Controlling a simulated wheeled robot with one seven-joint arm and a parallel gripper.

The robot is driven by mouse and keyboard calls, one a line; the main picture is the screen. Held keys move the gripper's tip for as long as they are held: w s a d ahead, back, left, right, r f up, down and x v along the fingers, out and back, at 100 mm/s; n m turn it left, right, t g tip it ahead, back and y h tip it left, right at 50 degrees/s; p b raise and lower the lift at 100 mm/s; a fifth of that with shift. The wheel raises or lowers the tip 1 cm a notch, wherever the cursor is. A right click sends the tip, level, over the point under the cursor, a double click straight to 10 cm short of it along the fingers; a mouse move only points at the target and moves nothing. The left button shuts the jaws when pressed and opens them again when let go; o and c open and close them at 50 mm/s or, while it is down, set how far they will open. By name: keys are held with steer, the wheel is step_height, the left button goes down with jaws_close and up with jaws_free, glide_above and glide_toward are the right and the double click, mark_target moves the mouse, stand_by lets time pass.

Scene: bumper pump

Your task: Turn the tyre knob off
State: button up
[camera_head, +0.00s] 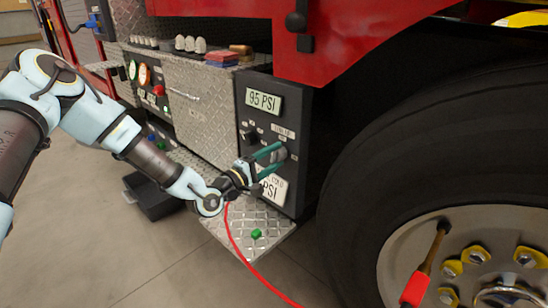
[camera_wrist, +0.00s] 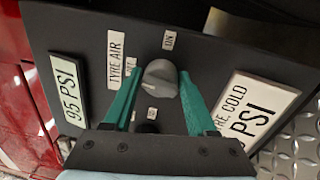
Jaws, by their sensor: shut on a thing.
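The tyre knob (camera_wrist: 161,78) is a grey rotary knob on a black panel, beside a "TYRE AIR" label (camera_wrist: 116,58) in the wrist view. An "ON" label (camera_wrist: 169,40) sits above it in that view. My gripper (camera_wrist: 160,82) has its two green fingers on either side of the knob, shut on it. In the head view my gripper (camera_head: 274,158) reaches the panel from the left, and its fingers partly hide the knob (camera_head: 281,154). I cannot tell exactly which mark the knob points to.
A "95 PSI" sign (camera_head: 263,101) is above the knob and a second PSI sign (camera_head: 273,188) is below it, partly hidden by my gripper. A red hose (camera_head: 239,247) runs down past the diamond-plate step (camera_head: 270,222). The large tyre (camera_head: 400,150) stands close on the right.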

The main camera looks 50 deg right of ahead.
steer(key=shift+w+a+f+n, duration=0.1)
steer(key=shift+f+n, duration=0.2)
steer(key=shift+n, duration=0.6)
steer(key=o, duration=1.1)
steer(key=shift+o, duration=0.9)
steer(key=shift+r, duration=0.15)
steer(key=a, duration=1)
steer(key=shift+w+a+f, duration=0.2)
steer(key=shift+a+f, duration=0.15)
